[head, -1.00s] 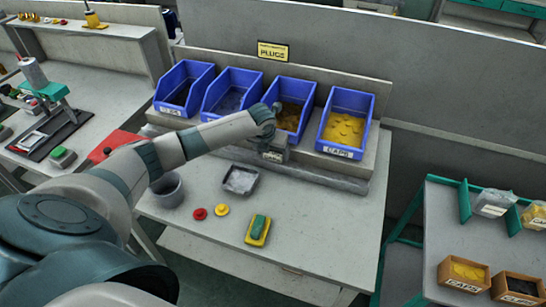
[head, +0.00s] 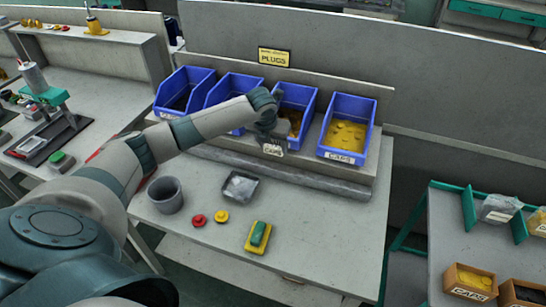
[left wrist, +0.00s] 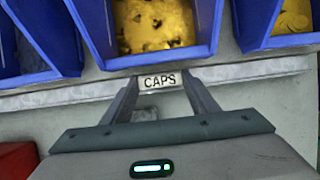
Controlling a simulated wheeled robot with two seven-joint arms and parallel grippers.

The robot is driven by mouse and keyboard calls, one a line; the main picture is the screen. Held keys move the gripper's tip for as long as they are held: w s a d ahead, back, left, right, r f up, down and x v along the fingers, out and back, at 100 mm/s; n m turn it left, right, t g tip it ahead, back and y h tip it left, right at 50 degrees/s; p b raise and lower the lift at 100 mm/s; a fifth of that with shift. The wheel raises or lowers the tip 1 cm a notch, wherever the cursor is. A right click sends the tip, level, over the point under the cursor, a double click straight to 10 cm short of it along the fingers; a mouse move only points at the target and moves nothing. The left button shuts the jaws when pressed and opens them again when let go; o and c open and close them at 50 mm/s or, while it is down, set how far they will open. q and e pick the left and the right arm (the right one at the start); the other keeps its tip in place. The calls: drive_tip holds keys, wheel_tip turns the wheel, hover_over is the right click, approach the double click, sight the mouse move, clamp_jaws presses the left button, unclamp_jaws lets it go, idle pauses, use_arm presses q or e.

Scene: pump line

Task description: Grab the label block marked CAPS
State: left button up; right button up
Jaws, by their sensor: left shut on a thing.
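The label block marked CAPS (left wrist: 160,81) is a small white plate with black letters, held between the fingertips of my left gripper (left wrist: 160,88) in the left wrist view. In the head view the gripper (head: 271,140) and the block (head: 273,150) are in front of the third blue bin (head: 306,113), which holds dark golden pieces. My gripper and arm hide part of that bin. The fourth blue bin (head: 330,153) holds yellow caps and has its own CAPS label (head: 342,159). My right gripper is not in view.
Two more blue bins stand left, partly behind my arm. A PLUGS sign (head: 275,57) is above. On the bench are a grey cup (head: 166,197), a small tray (head: 254,193), red and yellow buttons and a green-yellow block (head: 258,236). A side table with wooden boxes (head: 470,281) stands right.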

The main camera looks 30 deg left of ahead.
sight(273, 148)
use_arm(q)
wheel_tip(273, 148, up, 12)
drive_tip(key=b, duration=0.3)
drive_tip(key=shift+f, duration=0.15)
idle(0.4)
